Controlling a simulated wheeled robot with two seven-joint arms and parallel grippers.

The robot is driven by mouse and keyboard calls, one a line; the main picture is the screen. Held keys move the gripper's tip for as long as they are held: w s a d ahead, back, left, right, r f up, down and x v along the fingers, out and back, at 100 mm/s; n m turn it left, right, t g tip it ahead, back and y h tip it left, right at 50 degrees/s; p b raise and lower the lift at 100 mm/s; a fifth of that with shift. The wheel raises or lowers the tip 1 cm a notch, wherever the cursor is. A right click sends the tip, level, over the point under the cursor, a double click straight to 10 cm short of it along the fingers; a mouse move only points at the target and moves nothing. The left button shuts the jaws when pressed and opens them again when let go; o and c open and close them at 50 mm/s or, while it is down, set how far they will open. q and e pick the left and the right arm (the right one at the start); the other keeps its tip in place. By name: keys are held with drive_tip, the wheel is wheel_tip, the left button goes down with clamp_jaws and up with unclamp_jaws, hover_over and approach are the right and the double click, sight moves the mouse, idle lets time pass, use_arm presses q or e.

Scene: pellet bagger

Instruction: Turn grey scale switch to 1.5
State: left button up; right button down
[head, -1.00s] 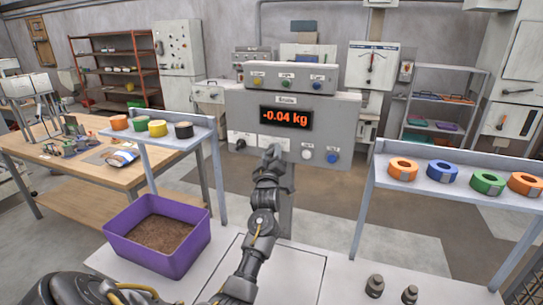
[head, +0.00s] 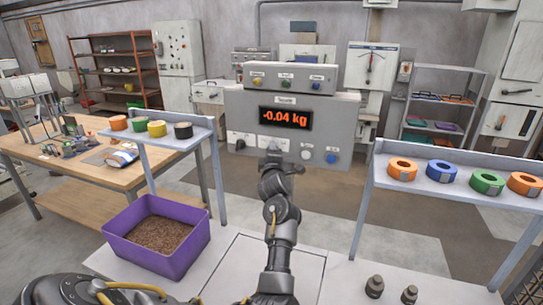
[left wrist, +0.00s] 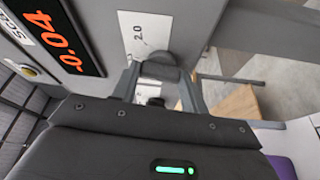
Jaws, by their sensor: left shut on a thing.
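The grey scale switch (left wrist: 160,70) shows in the left wrist view as a grey knob beside a white label plate (left wrist: 139,28) with the mark 2.0. My left gripper (left wrist: 160,92) is shut on this knob. In the head view my left gripper (head: 272,152) is at the lower middle of the grey scale panel (head: 342,115) and hides the switch. Where the knob's pointer stands cannot be told. The red display (head: 286,118) reads -0.04 kg. My right gripper is not in view.
White (head: 306,155) and blue (head: 331,158) buttons sit right of my gripper. A purple bin (head: 190,250) of brown pellets stands front left. Shelves with tape rolls flank the panel. Two dark weights (head: 375,286) stand front right.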

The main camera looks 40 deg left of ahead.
use_arm(q)
drive_tip(key=shift+n, duration=0.6)
drive_tip(key=o, duration=1)
